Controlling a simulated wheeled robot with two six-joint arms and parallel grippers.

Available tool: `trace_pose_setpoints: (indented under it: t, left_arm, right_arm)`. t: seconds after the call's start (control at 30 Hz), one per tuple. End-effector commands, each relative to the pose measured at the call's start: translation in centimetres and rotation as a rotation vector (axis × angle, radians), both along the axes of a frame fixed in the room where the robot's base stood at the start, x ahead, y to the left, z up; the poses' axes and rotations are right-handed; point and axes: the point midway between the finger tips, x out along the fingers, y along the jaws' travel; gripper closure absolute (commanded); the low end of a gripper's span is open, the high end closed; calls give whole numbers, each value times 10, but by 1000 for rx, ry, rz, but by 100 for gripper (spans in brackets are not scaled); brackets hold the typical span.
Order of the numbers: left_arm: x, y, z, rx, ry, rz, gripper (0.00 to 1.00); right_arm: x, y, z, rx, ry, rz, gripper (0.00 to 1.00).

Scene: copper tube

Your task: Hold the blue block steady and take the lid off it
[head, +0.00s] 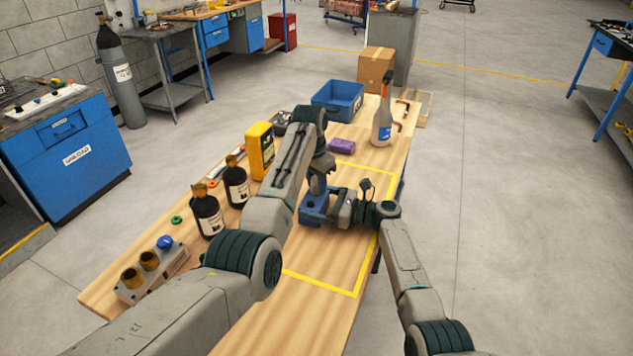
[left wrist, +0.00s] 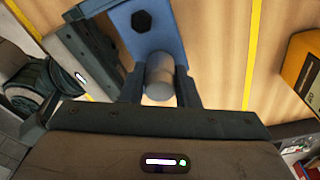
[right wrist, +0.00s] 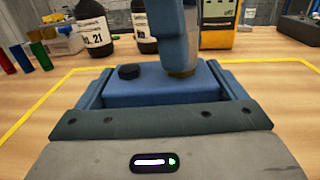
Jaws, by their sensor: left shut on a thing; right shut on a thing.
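The blue block (head: 307,214) stands on the wooden table inside the yellow outline. My right gripper (head: 338,212) is shut on it from the side; in the right wrist view its fingers clasp both sides of the block (right wrist: 150,92). My left gripper (head: 318,184) points down from above and is shut on a grey cylindrical lid (left wrist: 160,75), seen between its fingers. I cannot tell whether the lid still touches the block.
Dark bottles (head: 206,212), a yellow container (head: 260,150) and a fitting rack (head: 150,272) line the table's left side. A blue bin (head: 338,100), purple item (head: 341,145), spray bottle (head: 382,125) and cardboard box (head: 376,70) stand farther back. The near table area is clear.

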Motion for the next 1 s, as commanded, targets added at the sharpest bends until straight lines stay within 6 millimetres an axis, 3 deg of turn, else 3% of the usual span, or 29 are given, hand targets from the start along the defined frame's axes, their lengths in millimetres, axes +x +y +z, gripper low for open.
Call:
trace_pose_setpoints:
  t: [1.0]
  left_arm:
    - [0, 0, 22, 0, 0, 0, 99]
  right_arm:
    - [0, 0, 0, 0, -1, 0, 50]
